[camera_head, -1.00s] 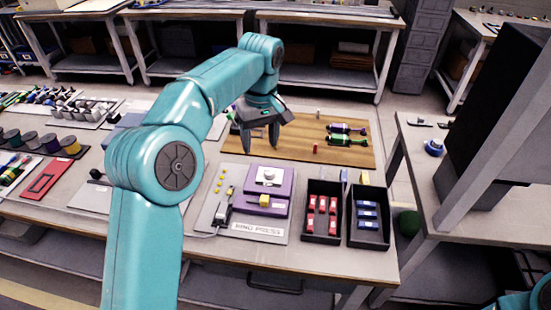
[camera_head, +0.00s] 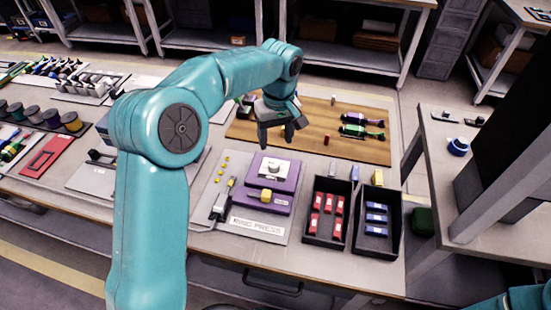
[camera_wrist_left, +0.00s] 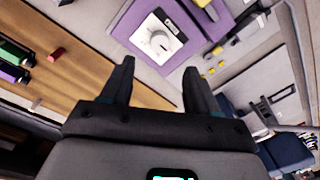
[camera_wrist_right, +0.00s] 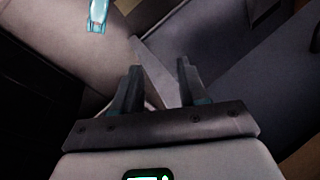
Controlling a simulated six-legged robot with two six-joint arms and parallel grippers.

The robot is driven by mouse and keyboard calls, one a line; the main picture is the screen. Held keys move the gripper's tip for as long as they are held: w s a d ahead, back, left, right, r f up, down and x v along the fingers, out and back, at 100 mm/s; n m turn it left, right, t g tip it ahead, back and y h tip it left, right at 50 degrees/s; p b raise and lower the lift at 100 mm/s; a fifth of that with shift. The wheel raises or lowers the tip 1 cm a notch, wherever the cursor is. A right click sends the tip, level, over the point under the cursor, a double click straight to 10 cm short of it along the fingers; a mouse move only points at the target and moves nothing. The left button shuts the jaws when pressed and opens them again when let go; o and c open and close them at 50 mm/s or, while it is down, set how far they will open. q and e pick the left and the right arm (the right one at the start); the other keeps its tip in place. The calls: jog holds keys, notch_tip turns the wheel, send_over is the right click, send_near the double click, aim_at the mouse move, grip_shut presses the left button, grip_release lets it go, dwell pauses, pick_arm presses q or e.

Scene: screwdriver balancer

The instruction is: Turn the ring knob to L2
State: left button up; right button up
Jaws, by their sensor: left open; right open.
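The ring press (camera_head: 262,228) is a grey plate with a purple block on it. The ring knob (camera_head: 272,168) is a round pale knob on a white dial face on the purple block. In the left wrist view the knob (camera_wrist_left: 158,41) shows with a pointer line and a small dark label above it. My left gripper (camera_head: 277,138) is open and empty, above and behind the knob, apart from it. In its wrist view the fingertips (camera_wrist_left: 159,68) stand just short of the dial. My right gripper (camera_wrist_right: 159,68) is open and empty, away from the press.
A yellow block (camera_head: 266,196) and a small lever device (camera_head: 222,204) sit on the press. Black bins (camera_head: 327,238) with red and blue parts stand to its right. A wooden board (camera_head: 300,115) with screwdrivers lies behind. A side table (camera_head: 450,200) stands at right.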

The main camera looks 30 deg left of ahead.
aim_at(274, 163)
pick_arm(q)
jog(key=f, duration=0.8)
jog(key=shift+s+a, duration=0.2)
jog(key=shift+w+f, duration=0.2)
jog(key=shift+f, duration=0.35)
jog(key=shift+s+r, duration=0.1)
jog(key=shift+c, duration=0.9)
jog(key=c, duration=0.9)
